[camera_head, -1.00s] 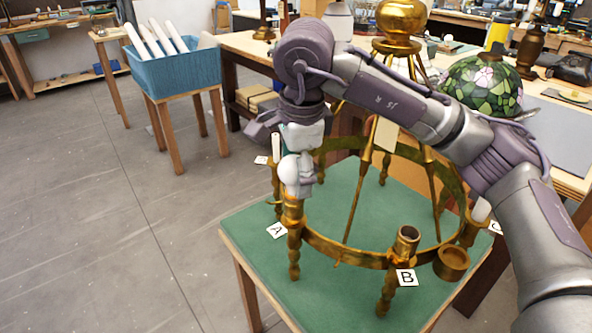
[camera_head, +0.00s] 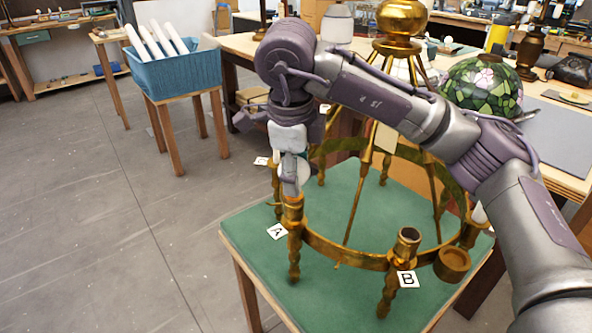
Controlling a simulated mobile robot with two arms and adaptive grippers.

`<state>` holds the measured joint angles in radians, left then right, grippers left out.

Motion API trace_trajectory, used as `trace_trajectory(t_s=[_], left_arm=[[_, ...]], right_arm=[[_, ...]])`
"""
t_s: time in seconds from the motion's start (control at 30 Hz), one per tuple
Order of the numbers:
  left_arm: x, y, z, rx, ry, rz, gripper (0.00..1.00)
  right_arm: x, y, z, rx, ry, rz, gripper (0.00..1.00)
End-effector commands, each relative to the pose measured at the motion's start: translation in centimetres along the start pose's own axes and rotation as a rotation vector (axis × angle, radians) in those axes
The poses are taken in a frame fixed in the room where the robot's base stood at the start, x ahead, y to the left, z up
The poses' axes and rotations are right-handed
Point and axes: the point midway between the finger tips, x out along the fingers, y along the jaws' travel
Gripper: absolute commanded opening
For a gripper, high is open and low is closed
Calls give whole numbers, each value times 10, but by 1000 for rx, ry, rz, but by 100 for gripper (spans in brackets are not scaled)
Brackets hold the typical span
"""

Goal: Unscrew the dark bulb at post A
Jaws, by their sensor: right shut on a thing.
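A brass ring fixture (camera_head: 340,250) stands on a green-topped table. Post A (camera_head: 293,212) is its near-left post, with a white card A (camera_head: 277,231) beside it. My right gripper (camera_head: 290,182) points down over post A and is shut on the pale bulb (camera_head: 305,172). The fingers hide most of the bulb, and I cannot tell whether its base is still in the socket. My left gripper is not in view.
Post B (camera_head: 406,245) has an open, empty-looking socket, with card B (camera_head: 407,279) below it. A blue bin (camera_head: 177,78) with white tubes stands at the left. A stained-glass shade (camera_head: 483,88) sits on the bench behind. The floor at left is clear.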

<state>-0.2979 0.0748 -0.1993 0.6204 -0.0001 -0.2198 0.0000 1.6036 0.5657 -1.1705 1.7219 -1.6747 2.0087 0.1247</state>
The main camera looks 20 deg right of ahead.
Motion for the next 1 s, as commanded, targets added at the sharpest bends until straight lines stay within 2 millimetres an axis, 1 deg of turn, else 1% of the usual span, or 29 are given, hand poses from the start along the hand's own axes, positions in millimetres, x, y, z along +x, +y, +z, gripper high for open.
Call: trace_trajectory(t_s=[0.07,0.17,0.4,0.5,0.63,0.9,1.0], left_arm=[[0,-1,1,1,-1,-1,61],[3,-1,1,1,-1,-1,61],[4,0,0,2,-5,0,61],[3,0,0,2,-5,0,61],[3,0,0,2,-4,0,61],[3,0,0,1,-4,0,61],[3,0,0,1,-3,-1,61]], right_arm=[[1,0,0,-13,-1,1,23],[2,0,0,-104,-19,1,23],[2,-1,0,-493,-92,2,23],[1,-2,0,-616,-115,3,23],[1,-2,1,-689,-128,3,23],[1,-2,1,-698,-129,3,23],[1,-2,0,-766,-141,4,23]])
